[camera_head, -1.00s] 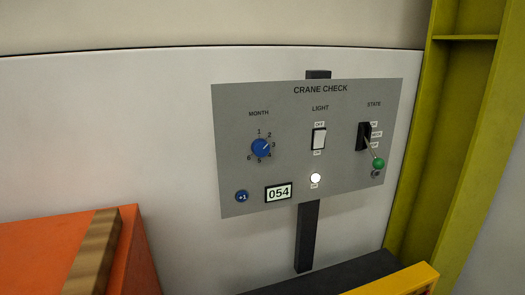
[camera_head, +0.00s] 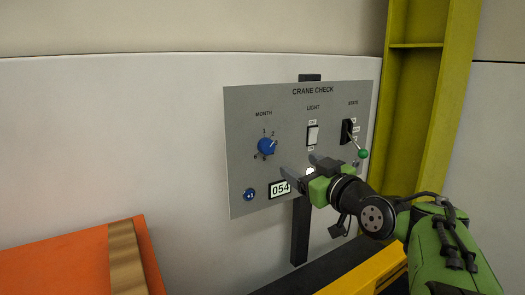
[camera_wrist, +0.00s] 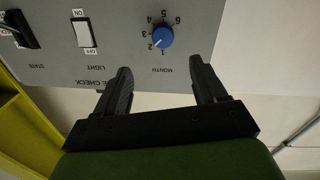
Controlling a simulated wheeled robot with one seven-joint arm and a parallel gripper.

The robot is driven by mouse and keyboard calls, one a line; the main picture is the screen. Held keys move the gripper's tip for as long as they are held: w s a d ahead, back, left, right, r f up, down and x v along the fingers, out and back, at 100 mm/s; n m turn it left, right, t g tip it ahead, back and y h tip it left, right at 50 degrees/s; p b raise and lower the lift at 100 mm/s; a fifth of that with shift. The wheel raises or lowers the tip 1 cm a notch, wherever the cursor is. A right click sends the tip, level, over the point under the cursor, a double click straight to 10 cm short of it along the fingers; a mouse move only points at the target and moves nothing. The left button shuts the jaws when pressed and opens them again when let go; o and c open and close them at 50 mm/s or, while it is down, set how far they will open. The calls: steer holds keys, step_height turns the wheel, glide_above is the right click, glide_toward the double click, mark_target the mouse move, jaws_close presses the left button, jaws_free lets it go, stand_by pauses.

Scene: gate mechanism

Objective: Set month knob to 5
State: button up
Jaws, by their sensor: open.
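The blue month knob (camera_head: 266,146) is on the left of the grey CRANE CHECK panel (camera_head: 240,115), under the MONTH label. In the wrist view the knob (camera_wrist: 163,36) appears upside down, with its white pointer line towards the 2. My gripper (camera_head: 300,166) is open and empty, in front of the panel, lower and to the right of the knob in the head view. In the wrist view its two fingers (camera_wrist: 160,68) stand apart, with the knob beyond the gap and not touched.
A light rocker switch (camera_head: 312,135) and a state lever with a green ball (camera_head: 363,153) are to the right. An orange box (camera_head: 50,265) stands lower left.

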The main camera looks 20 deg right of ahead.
mark_target(269, 149)
steer(key=w+p, duration=0.1)
steer(key=w, duration=0.3)
steer(key=w+a+p, duration=0.1)
steer(key=w, duration=0.4)
steer(key=w+a+p, duration=0.1)
steer(key=w, duration=0.3)
steer(key=shift+w+a, duration=0.1)
steer(key=shift+w, duration=0.1)
steer(key=c, duration=1.1)
steer(key=shift+o, duration=0.2)
